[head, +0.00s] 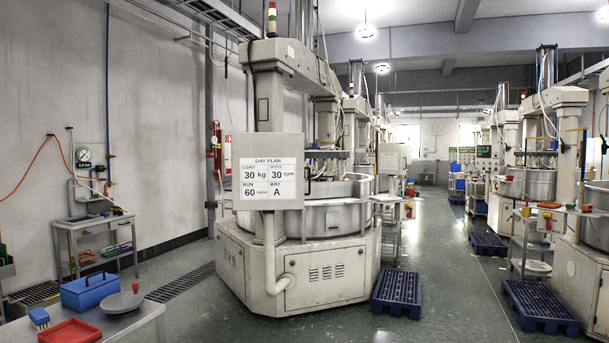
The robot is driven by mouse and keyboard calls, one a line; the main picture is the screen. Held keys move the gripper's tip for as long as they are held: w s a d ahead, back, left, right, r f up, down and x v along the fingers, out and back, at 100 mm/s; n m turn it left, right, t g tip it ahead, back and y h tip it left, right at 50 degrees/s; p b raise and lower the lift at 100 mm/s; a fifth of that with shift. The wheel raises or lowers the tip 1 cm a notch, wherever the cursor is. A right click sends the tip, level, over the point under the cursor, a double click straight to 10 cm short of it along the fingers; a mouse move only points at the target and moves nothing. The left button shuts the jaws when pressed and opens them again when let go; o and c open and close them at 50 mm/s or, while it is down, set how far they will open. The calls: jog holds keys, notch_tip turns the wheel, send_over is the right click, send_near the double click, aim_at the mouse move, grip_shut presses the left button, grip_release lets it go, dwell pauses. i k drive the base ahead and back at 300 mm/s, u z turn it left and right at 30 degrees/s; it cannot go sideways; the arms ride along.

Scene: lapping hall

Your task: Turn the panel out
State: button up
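The panel (270,171) is a pale grey box on the near lapping machine (310,262), in the middle of the head view. A white sheet (268,179) on its face reads DAY PLAN, load 30 kg, speed 30 rpm, run 60, way A. The printed face is turned toward me. A small dark handle (307,178) shows at its right edge. The panel hangs in front of the machine's round metal tub (338,215) and hides part of it. My gripper is not in view.
A bench (140,325) at the lower left holds a blue bin (89,290), a red tray (69,332), a brush and a round plate. Blue pallets (398,292) (540,306) lie on the floor at right.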

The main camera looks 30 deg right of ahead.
aim_at(268, 169)
jog(key=z, duration=0.7)
jog(key=i, duration=0.55)
jog(key=z, duration=1.3)
jog(key=i, duration=2.75)
jog(key=u, duration=1.2)
jog(key=i, duration=0.5)
jog(key=u, duration=0.65)
